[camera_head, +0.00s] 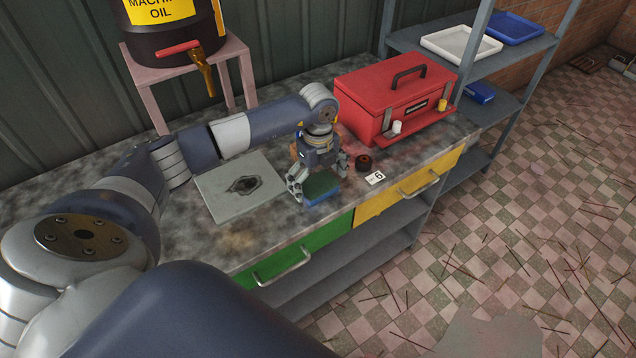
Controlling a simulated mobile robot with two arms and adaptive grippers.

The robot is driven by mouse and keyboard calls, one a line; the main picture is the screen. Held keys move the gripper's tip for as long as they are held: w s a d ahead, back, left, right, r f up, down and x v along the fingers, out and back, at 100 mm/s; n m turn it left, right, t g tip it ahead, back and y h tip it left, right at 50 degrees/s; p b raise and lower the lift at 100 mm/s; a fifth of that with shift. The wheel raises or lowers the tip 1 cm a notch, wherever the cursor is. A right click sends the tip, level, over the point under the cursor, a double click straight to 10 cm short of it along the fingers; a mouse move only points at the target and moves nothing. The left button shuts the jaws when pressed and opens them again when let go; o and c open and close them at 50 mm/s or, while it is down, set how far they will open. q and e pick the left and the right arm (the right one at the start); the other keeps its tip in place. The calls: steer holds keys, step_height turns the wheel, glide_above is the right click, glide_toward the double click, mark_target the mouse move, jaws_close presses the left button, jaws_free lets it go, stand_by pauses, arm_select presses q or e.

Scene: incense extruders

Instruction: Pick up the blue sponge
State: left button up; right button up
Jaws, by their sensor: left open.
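The blue sponge (323,188), with a dark green top layer, lies near the front edge of the worktop, above the seam between the green and yellow drawers. My left gripper (316,176) points down at the sponge with its fingers spread open. One finger shows at the sponge's left end and the other is near its far right side. I cannot tell whether they touch it. My right gripper is not in view.
A grey stained plate (218,196) lies left. A shelf at right holds trays.

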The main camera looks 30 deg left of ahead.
arm_select(q)
steer(key=shift+f, duration=0.3)
steer(key=c, duration=0.7)
steer(key=shift+r, duration=0.15)
steer(key=shift+w+r+b, duration=0.1)
steer(key=shift+r+b, duration=0.4)
steer(key=shift+r, duration=0.15)
steer(key=shift+s+r+b, duration=0.2)
steer(key=shift+r+b, duration=0.05)
steer(key=shift+r, duration=0.2)
steer(key=shift+s+r+b, duration=0.2)
steer(key=shift+r, duration=0.25)
steer(key=s+d+b, duration=0.1)
steer(key=s, duration=0.4)
steer(key=s+d+r+b, duration=0.1)
steer(key=s, duration=0.4)
steer(key=s+d+b, duration=0.1)
steer(key=s+b, duration=0.1)
steer(key=s, duration=0.3)
steer(key=shift+d+r, duration=0.25)
steer(key=shift+r, duration=0.1)
steer(key=shift+c, duration=0.2)
